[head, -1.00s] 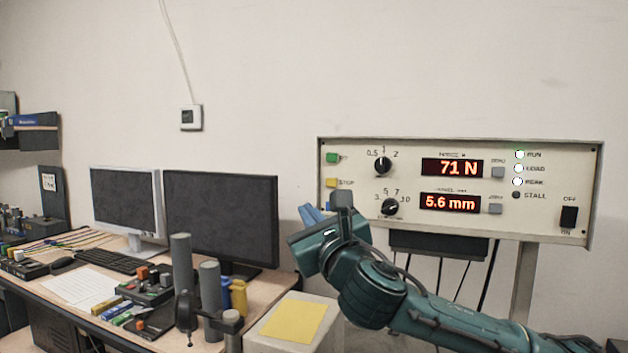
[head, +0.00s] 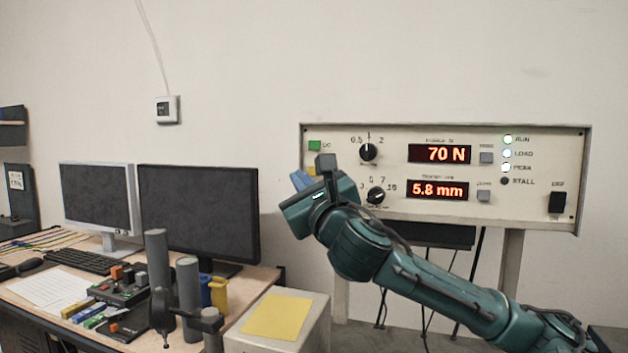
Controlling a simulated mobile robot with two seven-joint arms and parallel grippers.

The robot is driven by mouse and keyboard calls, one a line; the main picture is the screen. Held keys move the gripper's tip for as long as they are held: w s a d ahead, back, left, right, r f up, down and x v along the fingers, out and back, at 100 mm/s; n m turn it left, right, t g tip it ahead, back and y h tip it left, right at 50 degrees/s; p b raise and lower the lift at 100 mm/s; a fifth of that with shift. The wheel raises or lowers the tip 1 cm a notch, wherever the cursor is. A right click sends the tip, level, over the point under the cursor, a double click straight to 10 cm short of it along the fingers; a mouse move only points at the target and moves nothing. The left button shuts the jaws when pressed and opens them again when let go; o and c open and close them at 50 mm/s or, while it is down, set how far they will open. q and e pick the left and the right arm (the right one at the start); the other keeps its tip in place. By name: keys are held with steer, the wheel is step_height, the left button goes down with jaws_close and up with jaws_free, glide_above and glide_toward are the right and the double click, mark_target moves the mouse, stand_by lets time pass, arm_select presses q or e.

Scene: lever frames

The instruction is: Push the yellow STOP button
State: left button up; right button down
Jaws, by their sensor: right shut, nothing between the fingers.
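The yellow STOP button (head: 311,171) is on the left side of the control panel (head: 450,212), below the green button (head: 314,146). Only a small yellow patch of it shows; my right gripper covers the rest and the STOP label. My right gripper (head: 313,174) is shut and empty, in front of the panel's left edge at the height of the STOP button. I cannot tell whether it touches the button. The RUN lamp (head: 508,139) is lit, and the displays read 70 N and 5.8 mm. My left gripper is not in view.
Two black knobs (head: 368,152) sit just right of the buttons. A desk with monitors (head: 198,211) and grey cylinders (head: 188,298) stands at left. A pale box with a yellow top (head: 275,316) stands below the panel.

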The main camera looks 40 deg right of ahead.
mark_target(314, 176)
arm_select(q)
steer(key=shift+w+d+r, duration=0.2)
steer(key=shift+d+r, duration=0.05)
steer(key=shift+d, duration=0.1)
arm_select(e)
steer(key=d, duration=0.1)
steer(key=w+d, duration=0.1)
steer(key=d, duration=0.1)
steer(key=w+d, duration=0.1)
steer(key=shift+w+d, duration=0.25)
steer(key=shift+d, duration=0.15)
stand_by(1.2)
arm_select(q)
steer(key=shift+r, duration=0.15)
arm_select(e)
steer(key=shift+w+d, duration=0.2)
steer(key=shift+d, duration=0.15)
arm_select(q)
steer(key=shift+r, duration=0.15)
arm_select(e)
steer(key=shift+w+d, duration=0.15)
steer(key=shift+d, duration=0.2)
stand_by(0.5)
steer(key=shift+a, duration=0.15)
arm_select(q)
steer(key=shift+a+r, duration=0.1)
arm_select(e)
steer(key=shift+s+a, duration=0.35)
steer(key=shift+a, duration=0.2)
